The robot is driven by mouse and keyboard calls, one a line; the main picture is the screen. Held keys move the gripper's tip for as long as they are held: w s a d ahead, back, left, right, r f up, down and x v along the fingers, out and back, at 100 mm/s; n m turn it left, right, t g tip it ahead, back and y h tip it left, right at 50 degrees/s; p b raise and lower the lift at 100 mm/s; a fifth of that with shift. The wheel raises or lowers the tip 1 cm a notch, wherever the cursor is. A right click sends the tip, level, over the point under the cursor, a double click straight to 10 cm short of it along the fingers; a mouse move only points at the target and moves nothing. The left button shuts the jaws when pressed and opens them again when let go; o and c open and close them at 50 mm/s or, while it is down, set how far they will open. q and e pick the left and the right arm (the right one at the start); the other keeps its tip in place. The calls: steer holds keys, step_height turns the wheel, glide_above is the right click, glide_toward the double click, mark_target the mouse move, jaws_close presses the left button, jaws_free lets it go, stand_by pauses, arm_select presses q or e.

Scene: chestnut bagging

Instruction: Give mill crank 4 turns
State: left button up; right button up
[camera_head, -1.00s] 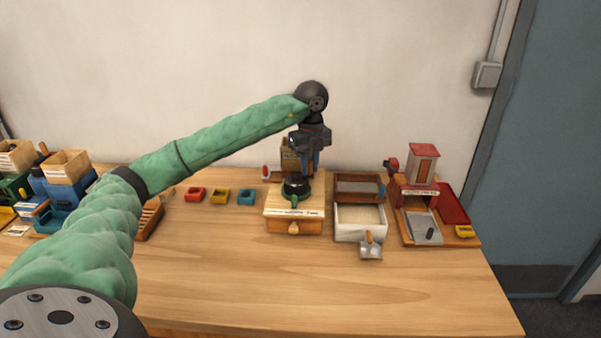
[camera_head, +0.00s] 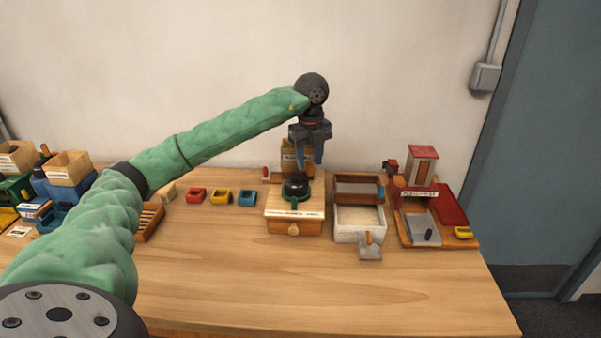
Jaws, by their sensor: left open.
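The mill (camera_head: 294,227) is a wooden box with a drawer knob at its front, a pale top and a dark round hopper (camera_head: 296,188). A small green part shows at the front of the hopper. An orange-brown knob (camera_head: 310,169), which looks like the crank handle, stands at the hopper's back right. My left gripper (camera_head: 309,161) points down over it with its blue-grey fingers open, close around or just above the knob. I cannot tell whether they touch it. The crank arm is mostly hidden. My right gripper is out of view.
A box (camera_head: 290,160) stands behind the mill. A white sand-filled tray (camera_head: 345,229) with a scoop is at its right, then a red-roofed station (camera_head: 422,165). Red, yellow and blue small trays (camera_head: 219,196) lie left. The table front is clear.

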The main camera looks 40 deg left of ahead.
arm_select(q)
steer(key=shift+r+p, duration=1.1)
steer(key=shift+r, duration=1.3)
jaws_close()
